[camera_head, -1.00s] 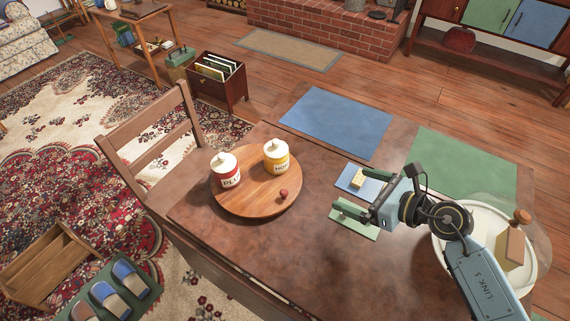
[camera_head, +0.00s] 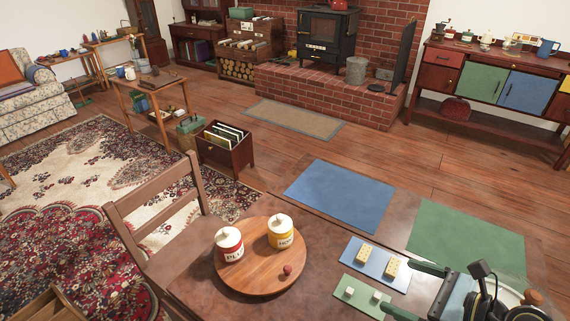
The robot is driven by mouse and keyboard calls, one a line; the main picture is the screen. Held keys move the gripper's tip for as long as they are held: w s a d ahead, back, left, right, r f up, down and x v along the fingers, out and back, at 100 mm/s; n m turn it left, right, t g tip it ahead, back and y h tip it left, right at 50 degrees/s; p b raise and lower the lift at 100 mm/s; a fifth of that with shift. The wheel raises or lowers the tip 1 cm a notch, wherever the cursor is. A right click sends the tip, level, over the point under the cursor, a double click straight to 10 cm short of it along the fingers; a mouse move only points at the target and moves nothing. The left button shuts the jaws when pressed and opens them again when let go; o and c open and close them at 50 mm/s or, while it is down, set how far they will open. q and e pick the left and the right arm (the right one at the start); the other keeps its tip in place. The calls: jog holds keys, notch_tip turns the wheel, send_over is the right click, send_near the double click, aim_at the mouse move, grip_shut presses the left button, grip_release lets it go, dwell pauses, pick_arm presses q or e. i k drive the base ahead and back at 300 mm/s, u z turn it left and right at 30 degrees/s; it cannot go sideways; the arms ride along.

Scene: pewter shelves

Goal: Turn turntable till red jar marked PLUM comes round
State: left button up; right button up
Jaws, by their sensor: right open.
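The round wooden turntable (camera_head: 262,277) lies on the brown table. A red jar (camera_head: 230,248) with a white lid stands on its left side, and the part of its label that shows reads "PL". A yellow jar (camera_head: 281,233), its label starting with "HO", stands at the far right side. A small dark red knob (camera_head: 288,270) sits near the right front rim. My right gripper (camera_head: 399,287) is open and empty, well to the right of the turntable, with its jaws by the small plates. My left gripper is not in view.
A blue plate (camera_head: 378,276) with two pale yellow blocks and a green plate (camera_head: 343,303) with two white pieces lie between turntable and gripper. Blue (camera_head: 340,194) and green (camera_head: 466,241) mats lie beyond. A chair (camera_head: 160,210) stands close at the left.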

aim_at(262, 270)
jog(key=k, duration=1.5)
